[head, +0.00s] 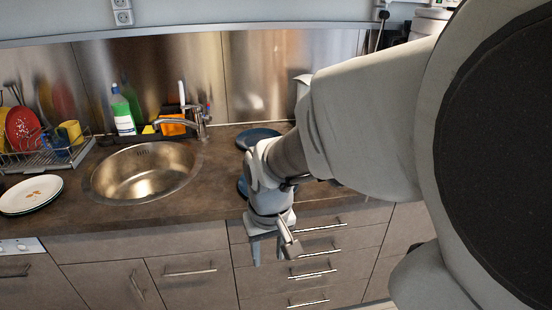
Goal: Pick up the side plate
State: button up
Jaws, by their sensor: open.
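A dark blue plate (259,135) lies on the counter, partly hidden behind my arm. A second dark blue round item (242,186) shows at the counter's front edge, mostly hidden behind my wrist. A white plate (31,195) with brownish marks lies on the counter at the far left, with another plate seemingly under it. I cannot tell which of these is the side plate. My gripper (273,250) is open and empty. It points down in front of the counter edge, before the drawers and just below the nearer blue item.
A round steel sink (145,171) with a tap (199,122) lies left of my gripper. A dish rack (45,150) holds a red plate (22,128) and a yellow mug (71,131). A green bottle (122,112) stands behind the sink. Drawers (310,268) with bar handles lie below.

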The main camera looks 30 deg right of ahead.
jog(key=s+a+r+t, duration=0.1)
jog(key=s+r+t, duration=0.1)
jog(key=r, duration=0.3)
jog(key=s+a+r+n+t, duration=0.1)
jog(key=s+a+r+t, duration=0.1)
jog(key=s+r, duration=0.3)
jog(key=shift+a+r, duration=0.15)
jog(key=shift+r, duration=0.5)
